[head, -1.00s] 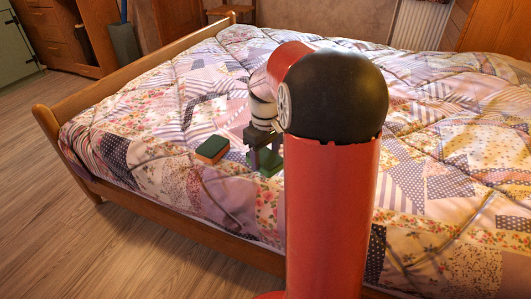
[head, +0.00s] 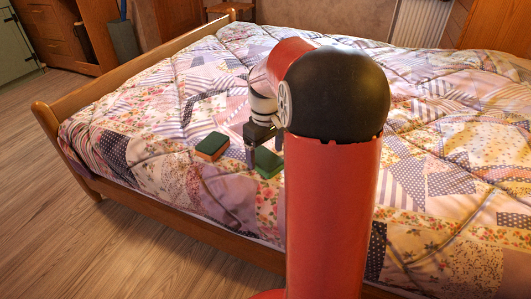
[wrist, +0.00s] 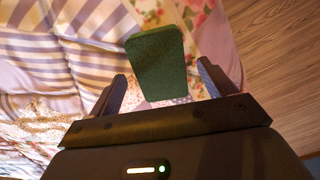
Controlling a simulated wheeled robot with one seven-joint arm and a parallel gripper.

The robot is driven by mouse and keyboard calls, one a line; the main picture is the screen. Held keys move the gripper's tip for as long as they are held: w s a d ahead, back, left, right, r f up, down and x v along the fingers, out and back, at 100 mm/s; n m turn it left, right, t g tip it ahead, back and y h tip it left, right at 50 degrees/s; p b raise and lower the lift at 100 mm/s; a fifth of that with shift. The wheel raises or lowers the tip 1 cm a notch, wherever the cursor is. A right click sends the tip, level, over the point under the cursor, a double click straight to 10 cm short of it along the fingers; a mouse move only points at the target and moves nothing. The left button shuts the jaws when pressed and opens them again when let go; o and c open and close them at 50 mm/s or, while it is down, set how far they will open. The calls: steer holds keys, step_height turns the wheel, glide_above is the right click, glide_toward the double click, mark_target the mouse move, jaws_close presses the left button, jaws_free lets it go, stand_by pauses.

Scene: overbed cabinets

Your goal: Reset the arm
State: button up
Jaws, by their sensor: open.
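My gripper (head: 263,151) is open and empty over the near part of the bed. In the wrist view, the two fingers of my gripper (wrist: 163,86) stand apart, with a green block (wrist: 155,62) showing between and beyond them. In the head view this green block (head: 268,164) lies on the quilt just beside and below the fingers, partly hidden by my arm. A second block (head: 212,146), green on top and orange on the side, lies on the quilt to the left of my gripper. I cannot tell the exact gap between fingers and the green block.
The bed's patchwork quilt (head: 200,95) is creased and otherwise clear. A wooden bed rail (head: 135,77) runs along the left, with open wood floor (head: 60,210) beyond it. Wooden furniture (head: 75,35) stands at the back left. My red arm hides part of the bed.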

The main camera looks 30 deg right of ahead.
step_height(320, 180, up, 7)
steer(key=shift+f+p, duration=0.1)
steer(key=shift+p, duration=0.4)
steer(key=shift+s+a, duration=0.1)
steer(key=shift+a, duration=0.05)
steer(key=s+a+r+m+t+p, duration=0.1)
steer(key=s+a+r+t, duration=0.1)
steer(key=s+a, duration=0.4)
steer(key=s+a+r+m+t+p, duration=0.1)
steer(key=s+a+r+m+t, duration=0.1)
steer(key=s+a, duration=0.5)
steer(key=s+t, duration=0.1)
steer(key=s, duration=0.5)
steer(key=shift+s+a+r+t+p, duration=0.25)
steer(key=shift+s+r+t+p, duration=0.05)
steer(key=shift+s+r+p, duration=0.1)
